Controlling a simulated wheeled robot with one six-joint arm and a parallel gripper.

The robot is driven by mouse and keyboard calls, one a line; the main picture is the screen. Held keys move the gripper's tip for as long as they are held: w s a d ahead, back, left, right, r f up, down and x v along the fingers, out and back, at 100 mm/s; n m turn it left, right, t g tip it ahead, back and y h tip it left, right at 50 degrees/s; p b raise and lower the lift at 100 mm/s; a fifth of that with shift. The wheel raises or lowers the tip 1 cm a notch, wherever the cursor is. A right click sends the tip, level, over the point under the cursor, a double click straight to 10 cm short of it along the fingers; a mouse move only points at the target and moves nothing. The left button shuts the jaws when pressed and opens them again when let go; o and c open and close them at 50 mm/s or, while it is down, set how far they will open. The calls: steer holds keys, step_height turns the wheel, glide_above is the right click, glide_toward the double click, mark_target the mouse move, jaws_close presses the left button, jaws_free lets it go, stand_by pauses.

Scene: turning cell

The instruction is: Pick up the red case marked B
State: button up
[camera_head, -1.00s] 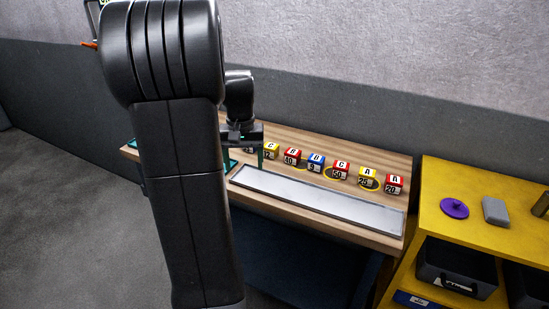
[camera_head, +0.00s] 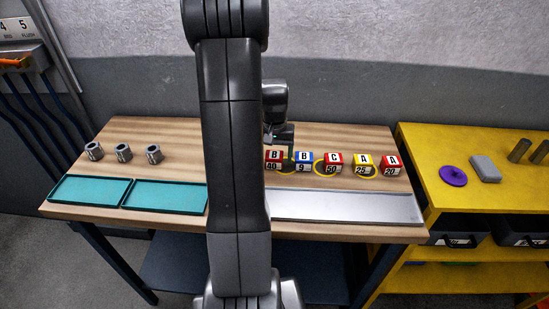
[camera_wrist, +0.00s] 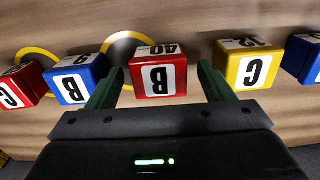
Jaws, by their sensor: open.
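The red case marked B (camera_wrist: 158,76) stands on the wooden table, with 40 on its side. In the wrist view it lies between the two green fingers of my gripper (camera_wrist: 158,90), with a visible gap on each side. My gripper is open and empty. In the head view the red B case (camera_head: 273,158) stands at the left end of the visible row, close below my gripper (camera_head: 280,140). My arm hides part of the row there.
A blue B case (camera_head: 304,160) stands just right of the red one. A yellow C case (camera_wrist: 247,66) is close on the other side. A metal tray (camera_head: 345,207) lies in front of the row. Teal trays (camera_head: 165,195) are at left.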

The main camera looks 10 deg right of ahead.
steer(key=shift+s+f, duration=0.1)
steer(key=shift+f, duration=0.55)
steer(key=c, duration=1.2)
steer(key=shift+o, duration=0.2)
steer(key=shift+r, duration=0.2)
